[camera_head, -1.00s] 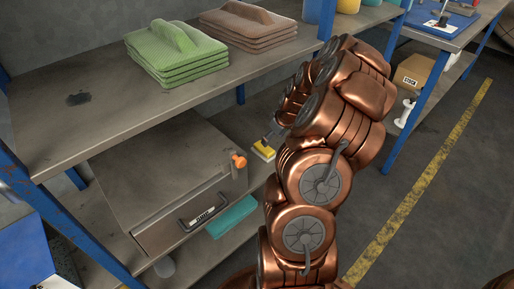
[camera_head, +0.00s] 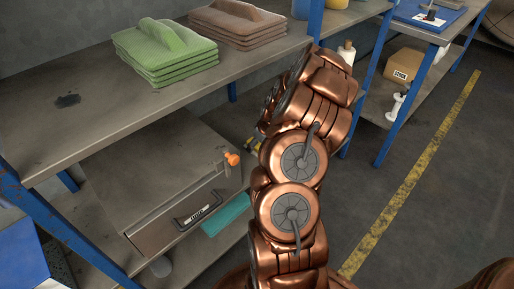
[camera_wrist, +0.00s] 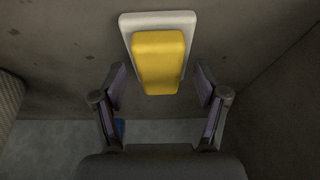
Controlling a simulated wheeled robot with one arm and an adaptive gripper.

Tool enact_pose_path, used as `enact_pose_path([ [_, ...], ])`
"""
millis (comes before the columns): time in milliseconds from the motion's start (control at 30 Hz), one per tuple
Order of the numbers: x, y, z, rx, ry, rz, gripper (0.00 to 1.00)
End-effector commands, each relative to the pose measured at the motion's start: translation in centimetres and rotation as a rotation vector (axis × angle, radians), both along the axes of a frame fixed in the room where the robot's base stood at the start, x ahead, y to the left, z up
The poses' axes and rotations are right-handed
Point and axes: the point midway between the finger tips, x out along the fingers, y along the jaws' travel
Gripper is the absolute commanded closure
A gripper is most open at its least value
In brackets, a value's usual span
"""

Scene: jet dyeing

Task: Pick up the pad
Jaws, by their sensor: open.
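A pad (camera_wrist: 158,58) with a yellow block on a pale, wider base lies on a grey surface in the wrist view. My gripper (camera_wrist: 160,80) is open, with one finger on each side of the pad's near end. The fingers stand apart from the pad, with a gap on both sides. Its far end reaches beyond the fingertips. In the head view my copper arm hides most of the pad and my gripper on the lower shelf.
Below are a grey box with a black handle (camera_head: 197,208), an orange knob (camera_head: 232,159) and a teal item (camera_head: 226,214). Blue posts (camera_head: 317,22) stand near my arm.

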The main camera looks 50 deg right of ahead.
Motion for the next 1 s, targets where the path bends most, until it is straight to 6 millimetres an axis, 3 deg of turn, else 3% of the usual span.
enact_pose_path([
  [133, -0.01, -0.03, 0.06, 0.0, 0.0, 0.0, 0.27],
  [767, -0.05, -0.06, 0.09, -0.001, 0.0, 0.0, 0.92],
  [1000, -0.03, -0.06, 0.16, -0.001, 0.0, 0.0, 0.92],
])
